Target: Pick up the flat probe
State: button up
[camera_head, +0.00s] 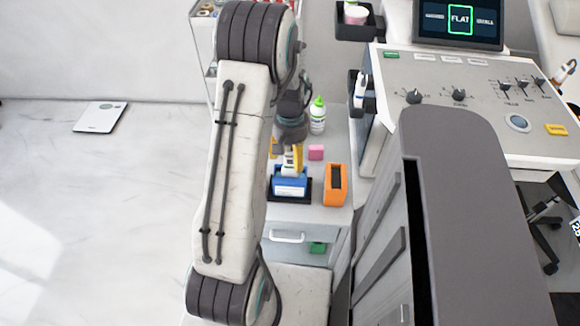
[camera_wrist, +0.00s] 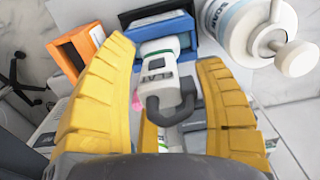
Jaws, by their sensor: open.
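The flat probe (camera_wrist: 158,68) is white and marked FLAT, with a dark grey loop at its near end. My gripper (camera_wrist: 164,58) is open, one yellow finger on each side of the probe. I cannot tell whether either finger touches it. In the head view, my gripper (camera_head: 293,158) is over the blue holder (camera_head: 289,187) on the cart top, and my arm hides part of the cart. The probe's far end is hidden in the holder.
An orange holder (camera_head: 335,185) stands right of the blue one. The console (camera_head: 470,85) with a FLAT screen (camera_head: 460,19) is to the right. The floor at left is mostly clear.

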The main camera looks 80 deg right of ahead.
jog(key=shift+f, duration=0.35)
jog(key=c, duration=1.2)
